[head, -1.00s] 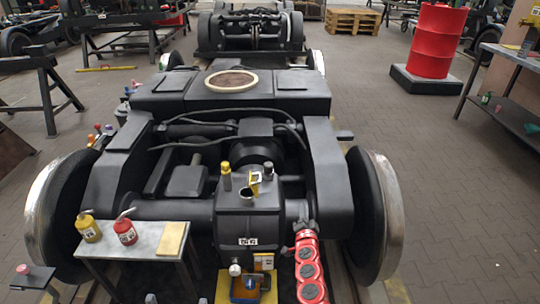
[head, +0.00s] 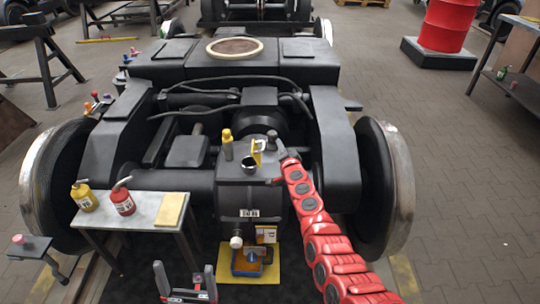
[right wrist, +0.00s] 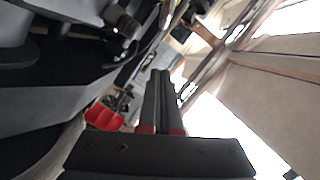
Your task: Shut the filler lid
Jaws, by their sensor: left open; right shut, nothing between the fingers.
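The filler lid (head: 257,152) is a small yellow flap standing up, open, beside the dark round mouth of the filler neck (head: 248,164) on top of the black gearbox housing (head: 238,197). My right gripper (head: 281,154), at the end of the red arm, is at the housing's right edge, right of the lid and apart from it. Its shut, empty fingers show in the right wrist view (right wrist: 161,74); the lid cannot be made out there. My left gripper (head: 186,281) is open and empty at the bottom, in front of the small table.
A yellow-topped plug (head: 227,142) and a dark knob (head: 272,140) stand beside the filler. The small table (head: 150,208) holds a yellow can (head: 84,197), a red can (head: 122,201) and a yellow cloth (head: 172,209). Wheels (head: 385,190) flank the bogie.

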